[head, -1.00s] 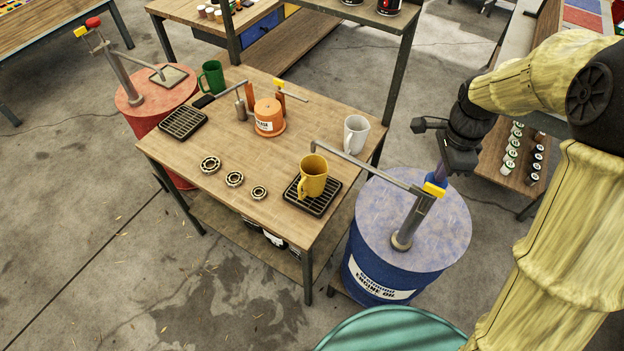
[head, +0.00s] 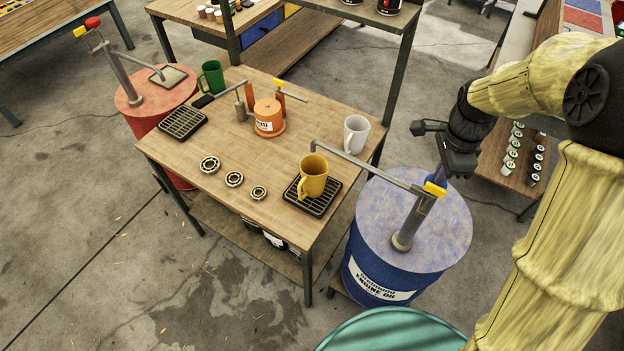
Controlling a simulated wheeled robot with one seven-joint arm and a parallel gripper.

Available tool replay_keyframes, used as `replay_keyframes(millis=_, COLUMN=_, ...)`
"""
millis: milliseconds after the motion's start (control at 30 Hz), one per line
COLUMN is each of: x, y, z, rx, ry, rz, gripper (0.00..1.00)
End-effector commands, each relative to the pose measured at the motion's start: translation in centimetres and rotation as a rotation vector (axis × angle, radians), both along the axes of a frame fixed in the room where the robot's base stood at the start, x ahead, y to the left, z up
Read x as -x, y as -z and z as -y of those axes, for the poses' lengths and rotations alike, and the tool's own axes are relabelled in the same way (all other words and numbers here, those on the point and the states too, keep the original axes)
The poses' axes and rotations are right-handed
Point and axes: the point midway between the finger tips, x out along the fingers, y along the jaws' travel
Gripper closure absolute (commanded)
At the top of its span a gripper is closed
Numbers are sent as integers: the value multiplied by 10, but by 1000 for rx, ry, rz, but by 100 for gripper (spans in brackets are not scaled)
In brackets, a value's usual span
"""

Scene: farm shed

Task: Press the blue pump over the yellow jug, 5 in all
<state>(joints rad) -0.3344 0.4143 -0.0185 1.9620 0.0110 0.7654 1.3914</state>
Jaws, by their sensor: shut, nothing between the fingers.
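The blue drum (head: 375,222) stands at the right of the wooden table, with a grey pump (head: 405,230) rising from its lid. The pump's spout runs left and ends above the yellow jug (head: 313,177). The jug stands upright on a black drip grate (head: 324,206). The pump's head has a yellow part (head: 434,189) and a blue plunger top (head: 439,178), partly hidden by my gripper. My gripper (head: 440,165) points down at the plunger top, shut and empty. Whether it touches the top is hard to tell.
A red drum (head: 140,95) with its own pump stands at the far left. The table (head: 215,190) also holds a green mug (head: 212,77), a white mug (head: 356,134), an orange pot (head: 268,115) and several bearings (head: 234,179). A teal rounded surface (head: 390,330) is at the bottom.

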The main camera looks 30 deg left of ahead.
Motion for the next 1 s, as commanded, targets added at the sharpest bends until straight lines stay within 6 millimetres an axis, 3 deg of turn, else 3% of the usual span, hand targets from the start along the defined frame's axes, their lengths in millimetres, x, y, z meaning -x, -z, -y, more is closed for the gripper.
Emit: replay_keyframes(millis=1000, x=0, y=-48, z=0, rx=0, ry=-1, rz=-1, gripper=100)
